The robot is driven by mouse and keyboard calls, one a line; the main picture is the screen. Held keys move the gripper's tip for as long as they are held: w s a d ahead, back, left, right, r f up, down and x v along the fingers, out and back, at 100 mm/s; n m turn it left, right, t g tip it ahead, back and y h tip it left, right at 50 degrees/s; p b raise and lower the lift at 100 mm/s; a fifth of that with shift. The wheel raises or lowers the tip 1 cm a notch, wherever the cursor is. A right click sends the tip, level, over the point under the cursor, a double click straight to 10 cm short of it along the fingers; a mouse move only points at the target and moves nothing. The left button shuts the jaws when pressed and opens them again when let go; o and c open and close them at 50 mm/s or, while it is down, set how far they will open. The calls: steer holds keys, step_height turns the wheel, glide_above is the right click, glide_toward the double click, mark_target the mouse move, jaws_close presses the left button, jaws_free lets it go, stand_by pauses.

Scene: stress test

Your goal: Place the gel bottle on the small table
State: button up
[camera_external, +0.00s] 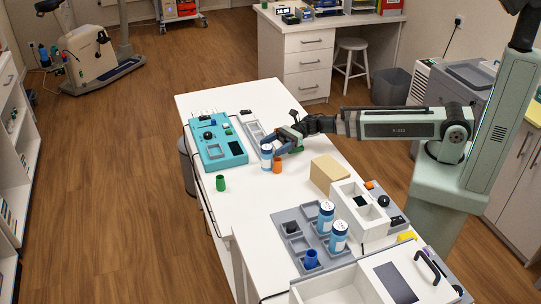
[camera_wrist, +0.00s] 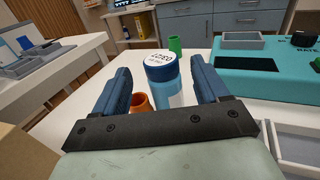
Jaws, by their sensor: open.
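A white bottle with a blue cap and blue band (camera_external: 266,157) stands upright on the white table (camera_external: 215,103); it looks like the gel bottle, though two similar bottles stand elsewhere. My gripper (camera_external: 280,143) is open beside it. In the wrist view the same bottle (camera_wrist: 163,72) shows between the two blue fingers of my gripper (camera_wrist: 160,85), with gaps on both sides; I cannot tell how far it reaches between them. An orange cup (camera_external: 277,165) stands close beside the bottle. I cannot tell for sure which surface is the small table.
A green cup (camera_external: 220,183) and a teal panel (camera_external: 217,143) are on the table. Nearer the camera are a tan block (camera_external: 328,172), a white divided box (camera_external: 350,207), and a grey tray (camera_external: 284,217) with two similar bottles (camera_external: 326,216) (camera_external: 338,237) and a blue cup (camera_external: 311,259).

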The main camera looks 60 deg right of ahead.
mark_target(263, 151)
steer(key=shift+x, duration=2.7)
steer(key=shift+w+d+f, duration=0.1)
steer(key=c, duration=1.2)
steer(key=shift+c, duration=0.2)
steer(key=shift+r, duration=5.05)
